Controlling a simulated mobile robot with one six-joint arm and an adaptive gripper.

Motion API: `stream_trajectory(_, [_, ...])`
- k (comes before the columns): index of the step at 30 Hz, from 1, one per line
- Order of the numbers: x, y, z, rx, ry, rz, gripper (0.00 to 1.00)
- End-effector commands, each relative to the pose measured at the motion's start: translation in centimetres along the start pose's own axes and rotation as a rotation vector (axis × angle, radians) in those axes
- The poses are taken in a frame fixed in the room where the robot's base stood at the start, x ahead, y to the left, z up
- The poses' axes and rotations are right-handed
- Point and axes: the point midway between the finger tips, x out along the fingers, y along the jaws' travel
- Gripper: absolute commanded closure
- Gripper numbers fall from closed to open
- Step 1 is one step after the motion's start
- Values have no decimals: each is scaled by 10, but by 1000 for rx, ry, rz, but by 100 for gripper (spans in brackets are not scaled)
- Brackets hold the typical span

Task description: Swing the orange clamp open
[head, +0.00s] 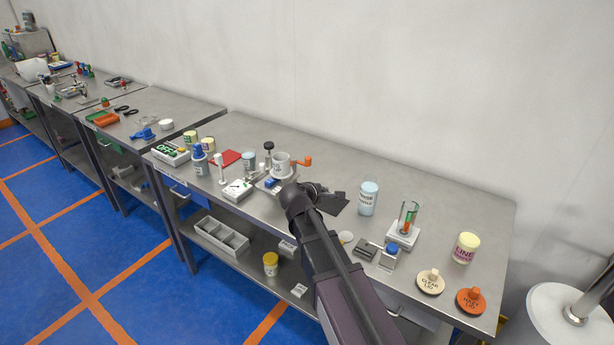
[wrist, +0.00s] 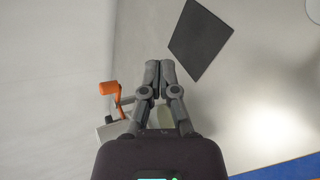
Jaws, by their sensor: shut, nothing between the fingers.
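The orange clamp (head: 302,161) is at the right side of a small fixture that holds a clear cup (head: 282,164) on the middle bench. In the wrist view the orange clamp (wrist: 111,88) is a bent lever to the left of my fingers, apart from them. My gripper (wrist: 160,64) is shut and empty. In the head view my gripper (head: 324,190) is small and dark at the end of my arm, to the right of the fixture and in front of the clamp. Part of the fixture is hidden behind my arm in the head view.
A dark flat mat (head: 339,204) lies right of my gripper. A light-blue jar (head: 368,198) and a stand with a tube (head: 404,234) are farther right. Left of the fixture are a white device (head: 237,190) and a blue-capped bottle (head: 199,160). The wall runs behind the bench.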

Motion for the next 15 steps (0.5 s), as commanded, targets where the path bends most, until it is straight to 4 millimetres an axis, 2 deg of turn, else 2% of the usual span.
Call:
stream_trajectory(1, [0, -6, -5, -100, 1, 55, 100])
stream_trajectory(15, [-42, 3, -49, -1044, -148, 524, 100])
